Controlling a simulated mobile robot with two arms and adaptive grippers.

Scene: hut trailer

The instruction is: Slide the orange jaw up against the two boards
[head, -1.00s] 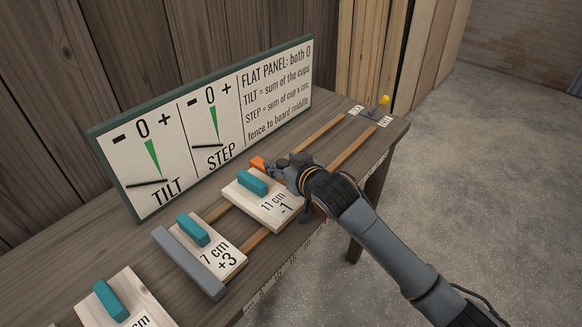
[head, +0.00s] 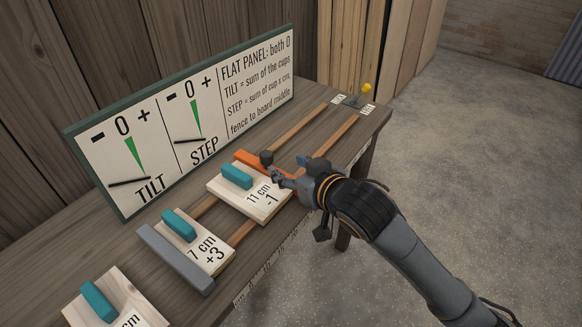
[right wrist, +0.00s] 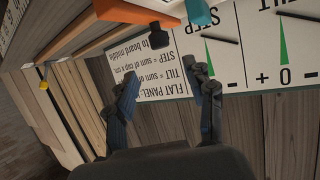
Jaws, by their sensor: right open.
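The orange jaw (head: 246,158) lies across the rails close beside the 11 cm, -1 board (head: 243,196); I cannot tell if they touch. A black knob (head: 266,158) stands on it, also visible in the right wrist view (right wrist: 158,37) near the orange edge (right wrist: 150,12). The 7 cm, +3 board (head: 196,246) lies nearer the grey fence (head: 175,260), with a gap of bare rail between the two boards. Both boards carry teal handles. My right gripper (head: 287,169) is open and empty just right of the jaw; its fingers are apart in the wrist view (right wrist: 165,78), clear of the knob. My left gripper is out of view.
A sign (head: 190,120) with TILT and STEP dials stands behind the bench; both black needles lie below their green wedges. A third board (head: 115,300) lies at front left. Bare rails (head: 325,140) run right towards a yellow-topped lever (head: 366,90).

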